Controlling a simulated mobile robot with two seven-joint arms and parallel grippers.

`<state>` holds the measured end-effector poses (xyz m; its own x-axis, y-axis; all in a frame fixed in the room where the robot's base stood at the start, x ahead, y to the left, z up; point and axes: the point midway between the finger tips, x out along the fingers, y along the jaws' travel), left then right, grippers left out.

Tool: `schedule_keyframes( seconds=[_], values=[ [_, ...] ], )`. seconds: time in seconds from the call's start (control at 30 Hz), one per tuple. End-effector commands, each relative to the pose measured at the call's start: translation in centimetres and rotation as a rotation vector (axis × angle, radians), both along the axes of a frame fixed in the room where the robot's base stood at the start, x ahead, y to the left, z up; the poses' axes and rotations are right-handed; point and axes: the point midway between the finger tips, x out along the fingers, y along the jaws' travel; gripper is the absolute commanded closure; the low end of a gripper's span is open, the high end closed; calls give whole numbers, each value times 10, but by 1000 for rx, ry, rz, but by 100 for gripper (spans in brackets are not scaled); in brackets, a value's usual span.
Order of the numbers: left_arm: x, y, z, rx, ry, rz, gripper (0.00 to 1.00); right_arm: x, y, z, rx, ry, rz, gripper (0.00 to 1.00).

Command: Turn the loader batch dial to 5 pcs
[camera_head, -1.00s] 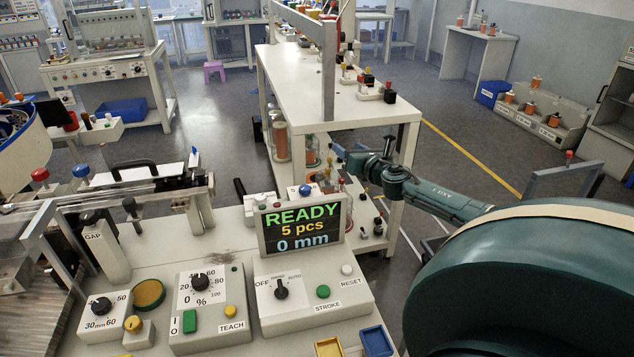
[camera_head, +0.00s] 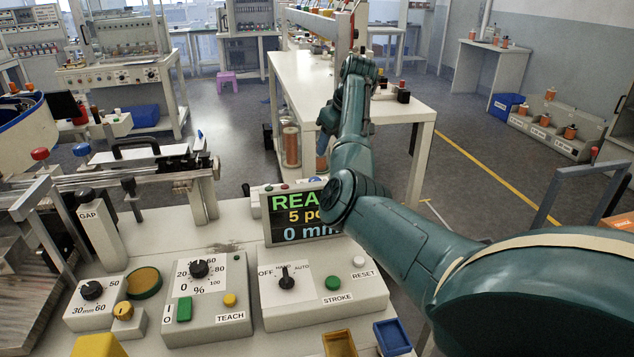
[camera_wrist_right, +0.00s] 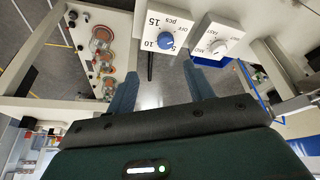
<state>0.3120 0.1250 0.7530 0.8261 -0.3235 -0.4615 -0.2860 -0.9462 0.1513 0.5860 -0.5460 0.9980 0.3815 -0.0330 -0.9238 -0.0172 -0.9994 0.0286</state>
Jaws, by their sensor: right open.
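The batch dial, a blue round knob (camera_wrist_right: 166,41) on a white plate marked 5, 10, 15 and pcs, shows at the top of the right wrist view. Its pointer is too small to read. My right gripper (camera_wrist_right: 163,84) is open, its two fingers apart below the dial with nothing between them. In the head view my right gripper (camera_head: 323,150) is small and mostly hidden behind my arm, beside the white table. The display (camera_head: 283,218) shows 5 pcs and 0 mm, its right side covered by my arm. My left gripper is not in view.
A second plate with a white knob (camera_wrist_right: 217,47) sits right of the dial. The control panel (camera_head: 240,330) with knobs and buttons fills the front of the head view. A white table (camera_head: 330,85) stands behind. Yellow and blue trays (camera_head: 392,337) lie at the front.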

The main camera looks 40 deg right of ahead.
Motion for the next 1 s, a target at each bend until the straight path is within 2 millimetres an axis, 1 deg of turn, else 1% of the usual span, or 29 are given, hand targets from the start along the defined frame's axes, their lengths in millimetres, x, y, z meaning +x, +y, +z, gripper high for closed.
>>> schedule_keyframes(
  seconds=[0.03, 0.1, 0.17, 0.23, 0.37, 0.53, 0.7, 0.8, 1.0],
  values=[
    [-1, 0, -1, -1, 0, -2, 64, 2, 6, 1, 24, -3, 8, 48],
    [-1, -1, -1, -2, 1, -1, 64, 4, 10, -1, 36, -1, 13, 48],
    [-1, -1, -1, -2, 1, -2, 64, 6, 10, -6, 36, 0, 13, 48],
    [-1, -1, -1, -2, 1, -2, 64, 9, 9, -15, 36, 2, 14, 48],
    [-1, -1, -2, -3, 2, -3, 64, 19, 9, -40, 34, 4, 13, 48],
    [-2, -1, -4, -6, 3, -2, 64, 33, 8, -75, 34, 2, 12, 48],
    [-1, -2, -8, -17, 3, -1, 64, 43, 7, -101, 32, 0, 10, 48],
    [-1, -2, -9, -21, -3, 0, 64, 47, 7, -109, 30, 0, 8, 48],
    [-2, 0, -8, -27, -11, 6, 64, 51, 7, -118, 30, -1, 9, 48]
  ],
)
